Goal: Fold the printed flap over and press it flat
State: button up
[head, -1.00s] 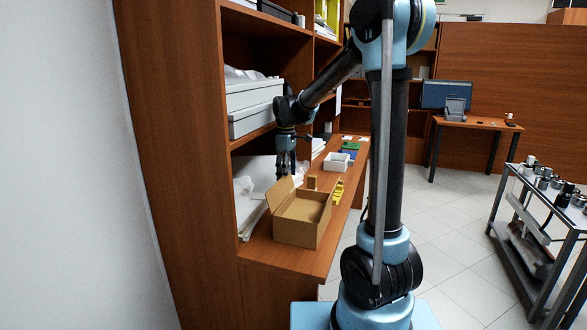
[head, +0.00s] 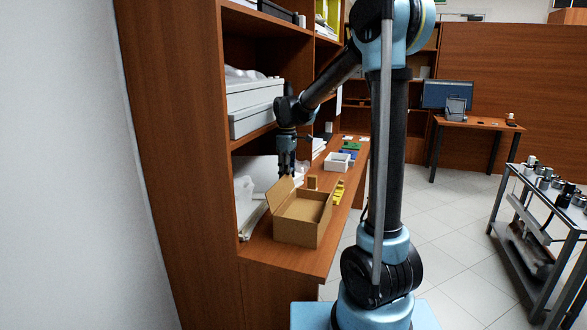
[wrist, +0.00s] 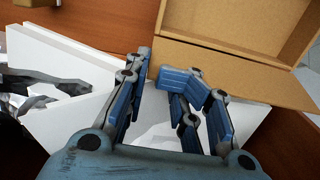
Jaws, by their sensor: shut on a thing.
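An open brown cardboard box (head: 291,232) stands on the wooden counter; its inside also shows at the top right of the wrist view (wrist: 240,22). Its flap (head: 280,194) stands up and leans outward on the left side. In the wrist view the flap (wrist: 232,72) is a plain brown strip; I see no print on it. My gripper (head: 287,172) points down at the flap's upper edge. In the wrist view my gripper (wrist: 157,72) is shut on the flap's near left corner, partly hidden by the right finger.
White boards and crumpled grey wrapping (wrist: 55,80) lie left of the box, close to my fingers. A yellow object (head: 338,192) and a white tray (head: 337,162) stand behind the box. Shelves with white boxes (head: 255,108) rise close on the left.

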jog(key=shift+s+d+r, duration=0.15)
jog(key=shift+s+d, duration=0.05)
jog(key=shift+d, duration=0.2)
jog(key=shift+s+d+r, duration=0.15)
jog(key=shift+d, duration=0.25)
jog(key=shift+c, duration=0.6)
jog(key=shift+s+d+r, duration=0.1)
jog(key=shift+s+d, duration=0.05)
jog(key=shift+d, duration=0.3)
jog(key=shift+s+d+r, duration=0.1)
jog(key=shift+s+d, duration=0.05)
jog(key=shift+d, duration=0.25)
jog(key=shift+s+d+f, duration=0.1)
jog(key=shift+s+d, duration=0.2)
jog(key=shift+d, duration=0.55)
